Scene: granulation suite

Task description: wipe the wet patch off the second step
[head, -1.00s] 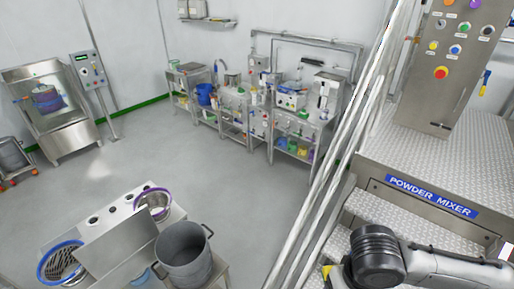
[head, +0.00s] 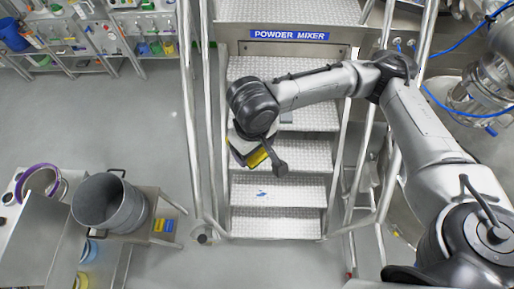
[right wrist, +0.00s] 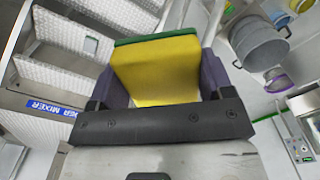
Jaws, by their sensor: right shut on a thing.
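The stairs have several metal tread-plate steps. A small bluish wet patch (head: 262,194) shows on the second step (head: 300,190) from the bottom, left of its middle. My right gripper (head: 248,150) hangs over the stairs above and behind the patch in the head view, apart from it. It is shut on a yellow sponge with a green layer (right wrist: 155,72); the sponge also shows as a yellow edge in the head view (head: 257,158). The wrist hides part of the third step. My left gripper is in neither view.
Metal handrails (head: 205,120) run up both sides of the stairs. A grey pot (head: 105,204) stands on a low stand at left, with yellow and blue items (head: 164,225) beside it. A blue POWDER MIXER sign (head: 290,35) marks the platform edge.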

